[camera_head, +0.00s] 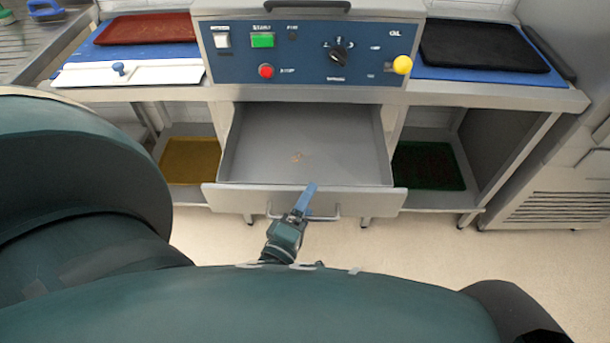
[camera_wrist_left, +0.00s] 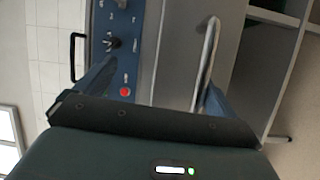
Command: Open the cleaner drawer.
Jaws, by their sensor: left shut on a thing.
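The cleaner drawer (camera_head: 305,145) is pulled out below the blue control panel, with its grey inside showing. A small brownish mark or bit lies on its floor. Its bar handle (camera_head: 332,217) runs along the drawer front. My left gripper (camera_head: 305,199) is at the middle of the drawer front and is shut on the handle; its blue fingers hide part of the bar. In the left wrist view the handle (camera_wrist_left: 207,60) runs down to the finger on the right. My right gripper is not in view.
The control panel (camera_head: 300,52) has a green switch, a red button, a dark knob and a yellow ball (camera_head: 402,65). A yellow tray (camera_head: 190,160) and a dark green tray (camera_head: 428,166) lie on the lower shelves beside the drawer. Floor is clear at right.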

